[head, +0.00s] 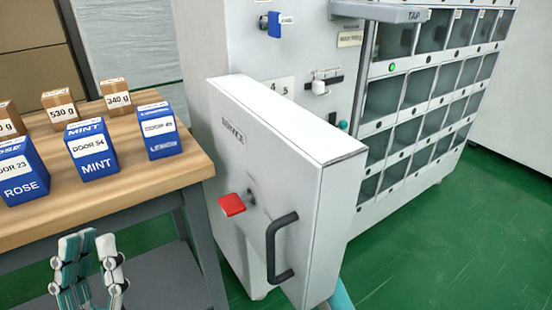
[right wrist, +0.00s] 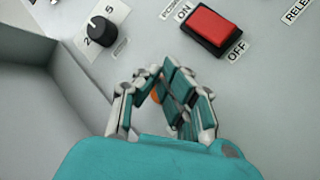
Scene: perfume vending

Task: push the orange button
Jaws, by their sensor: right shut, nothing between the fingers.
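The orange button (right wrist: 155,96) shows as a small patch on the grey panel in the right wrist view, mostly hidden behind my right gripper's fingers. My right gripper (right wrist: 166,70) is shut and empty, with its fingertips over the panel near the button; I cannot tell whether it touches. In the head view the right gripper and the orange button are hidden behind the open service door (head: 285,160). My left gripper (head: 87,245) is at the lower left, in front of the table and apart from the boxes; its opening is unclear.
A red rocker switch (right wrist: 214,26) and a black knob (right wrist: 101,31) sit on the panel near my right gripper. The door has a red latch (head: 231,205) and black handle (head: 277,245). Several blue boxes (head: 91,148) stand on the wooden table (head: 180,180). Green floor is clear at right.

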